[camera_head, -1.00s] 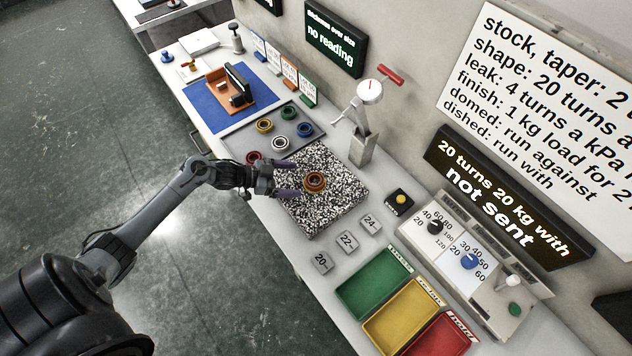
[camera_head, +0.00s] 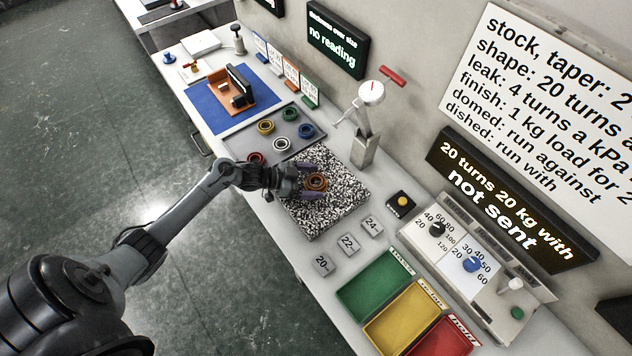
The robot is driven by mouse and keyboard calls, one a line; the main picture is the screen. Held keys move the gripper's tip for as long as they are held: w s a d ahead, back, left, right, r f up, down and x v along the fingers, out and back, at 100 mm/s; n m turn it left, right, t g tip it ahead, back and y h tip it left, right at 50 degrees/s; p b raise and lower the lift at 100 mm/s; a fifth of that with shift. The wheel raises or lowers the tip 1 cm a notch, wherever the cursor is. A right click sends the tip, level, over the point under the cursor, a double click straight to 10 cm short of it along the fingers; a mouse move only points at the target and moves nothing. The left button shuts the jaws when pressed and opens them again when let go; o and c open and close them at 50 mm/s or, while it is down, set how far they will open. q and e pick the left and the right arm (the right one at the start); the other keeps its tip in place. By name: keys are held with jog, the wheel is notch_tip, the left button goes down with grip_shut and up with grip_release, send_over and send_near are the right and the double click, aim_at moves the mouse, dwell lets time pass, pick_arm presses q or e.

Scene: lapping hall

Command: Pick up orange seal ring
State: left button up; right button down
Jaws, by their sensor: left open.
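The orange seal ring (camera_head: 316,183) lies on the black-and-white speckled plate (camera_head: 340,207) on the bench; its middle looks darker red. My left gripper (camera_head: 312,181) reaches in from the left, low over the plate. Its purple-grey fingers are open, with the ring between or just beside their tips. I cannot tell whether the fingers touch it. My right gripper is not in view.
A grey tray (camera_head: 262,145) with several coloured rings stands behind the plate. A press with a round dial (camera_head: 371,92) stands at the back. Number tiles (camera_head: 348,243), a yellow button (camera_head: 403,201) and green (camera_head: 365,287), yellow and red bins lie to the right.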

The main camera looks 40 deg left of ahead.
pick_arm(q)
jog(key=c, duration=1.3)
jog(key=shift+o, duration=0.2)
jog(key=shift+r, duration=0.15)
